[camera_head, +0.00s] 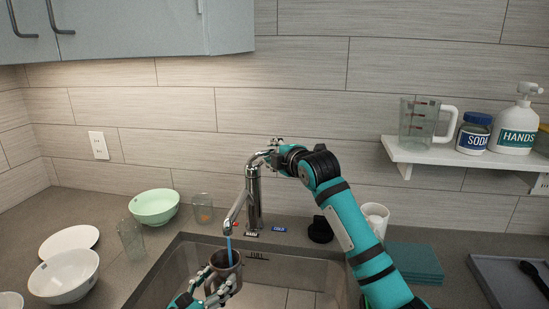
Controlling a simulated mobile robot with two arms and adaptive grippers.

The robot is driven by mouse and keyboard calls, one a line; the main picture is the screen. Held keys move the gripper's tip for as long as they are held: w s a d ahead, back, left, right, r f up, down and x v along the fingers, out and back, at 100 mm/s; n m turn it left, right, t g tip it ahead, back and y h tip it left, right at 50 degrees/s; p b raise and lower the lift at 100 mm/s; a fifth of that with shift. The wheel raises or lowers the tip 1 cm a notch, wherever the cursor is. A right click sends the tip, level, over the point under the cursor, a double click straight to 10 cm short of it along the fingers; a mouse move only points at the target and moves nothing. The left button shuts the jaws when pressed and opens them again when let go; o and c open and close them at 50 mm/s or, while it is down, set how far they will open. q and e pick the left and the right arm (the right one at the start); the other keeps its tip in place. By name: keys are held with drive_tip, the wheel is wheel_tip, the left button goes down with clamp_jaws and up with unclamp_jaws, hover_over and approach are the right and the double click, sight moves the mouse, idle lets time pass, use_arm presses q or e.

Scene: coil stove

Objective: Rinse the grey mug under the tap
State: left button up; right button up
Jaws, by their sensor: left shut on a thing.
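The grey mug (226,273) is at the left part of the sink, below the spout of the tap (253,195). A blue stream of water (229,247) runs from the spout down to the mug's mouth. My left gripper (208,287) is shut on the mug at its left side. My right gripper (270,153) is at the top of the tap, by its lever. Its fingers are small and overlap the tap, so I cannot tell whether they are open or shut. The mug's inside is mostly hidden.
The sink (170,272) has a raised rim. Left of it are a green bowl (154,207), a white bowl (64,277), a plate (69,243) and glasses (131,239). Right are a white cup (375,217), teal cloths (414,262) and a tray (500,280). A shelf (440,155) hangs above.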

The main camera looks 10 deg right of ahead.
drive_tip(key=shift+o, duration=0.4)
drive_tip(key=shift+f, duration=0.25)
drive_tip(key=v, duration=1.2)
drive_tip(key=shift+w+r, duration=0.1)
